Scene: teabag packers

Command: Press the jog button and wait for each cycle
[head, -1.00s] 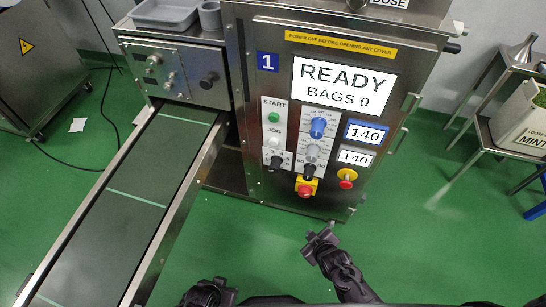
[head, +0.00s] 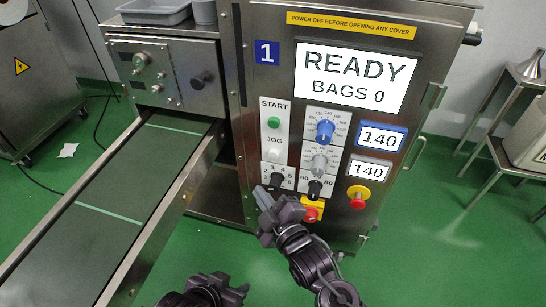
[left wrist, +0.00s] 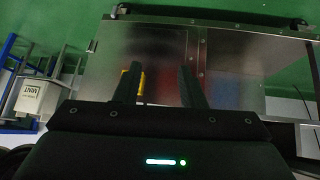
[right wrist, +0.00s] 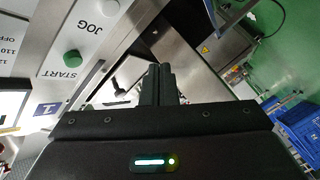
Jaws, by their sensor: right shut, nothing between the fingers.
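The white jog button (head: 274,155) sits on the panel of machine 1, under the green start button (head: 273,123). The screen (head: 352,77) reads READY, BAGS 0. My right gripper (head: 262,198) is shut and empty, below the jog button and near the black selector knob, apart from the button in the picture. In the right wrist view, its closed fingers (right wrist: 160,78) show beside the panel, with the jog button (right wrist: 107,9) at upper left. My left gripper (head: 222,285) is low in front of the machine; its fingers (left wrist: 161,80) are apart with nothing between.
A red emergency stop (head: 311,213) on yellow is just right of my right gripper, and another red button (head: 358,197) is further right. Blue (head: 325,131) and grey dials stand beside the buttons. A conveyor (head: 100,205) runs along the left.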

